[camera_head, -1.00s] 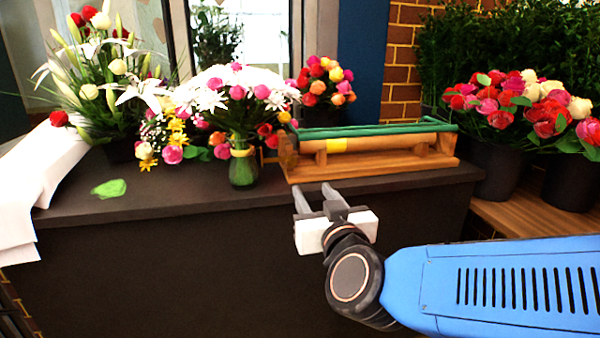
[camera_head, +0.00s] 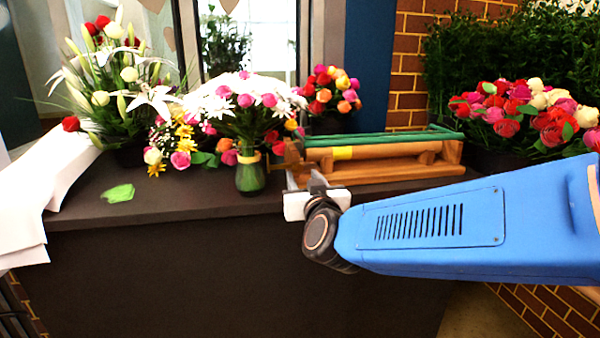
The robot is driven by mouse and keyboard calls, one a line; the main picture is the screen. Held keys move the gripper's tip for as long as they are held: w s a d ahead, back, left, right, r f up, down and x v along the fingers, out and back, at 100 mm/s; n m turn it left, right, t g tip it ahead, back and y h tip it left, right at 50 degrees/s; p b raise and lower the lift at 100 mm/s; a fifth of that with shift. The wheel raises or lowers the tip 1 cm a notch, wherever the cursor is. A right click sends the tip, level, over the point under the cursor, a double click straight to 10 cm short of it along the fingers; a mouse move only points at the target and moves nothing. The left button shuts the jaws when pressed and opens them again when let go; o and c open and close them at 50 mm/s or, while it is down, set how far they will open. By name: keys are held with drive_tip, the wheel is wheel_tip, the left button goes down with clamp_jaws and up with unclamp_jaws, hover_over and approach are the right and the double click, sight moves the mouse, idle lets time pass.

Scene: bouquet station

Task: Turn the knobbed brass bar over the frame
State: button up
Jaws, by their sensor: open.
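A wooden frame (camera_head: 400,174) stands on the dark counter, right of the middle, with a green strip (camera_head: 375,138) along its top. A brownish bar (camera_head: 390,151) with a yellow band (camera_head: 342,153) runs lengthwise along it. A darker brown piece (camera_head: 292,152) is at its left end; I cannot tell which part is the knobbed brass bar. My gripper (camera_head: 301,178) is open at the frame's lower left end, its fingers pointing toward it. The fingertips are small and partly blend with the frame, so contact cannot be told.
A green glass vase of flowers (camera_head: 250,178) stands just left of my gripper. More bouquets fill the counter's back left. White paper (camera_head: 50,190) hangs over the left edge, near a green scrap (camera_head: 118,193). The counter front (camera_head: 170,203) is mostly clear.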

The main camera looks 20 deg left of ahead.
sight(298, 168)
drive_tip(key=shift+x, duration=2.4)
clamp_jaws()
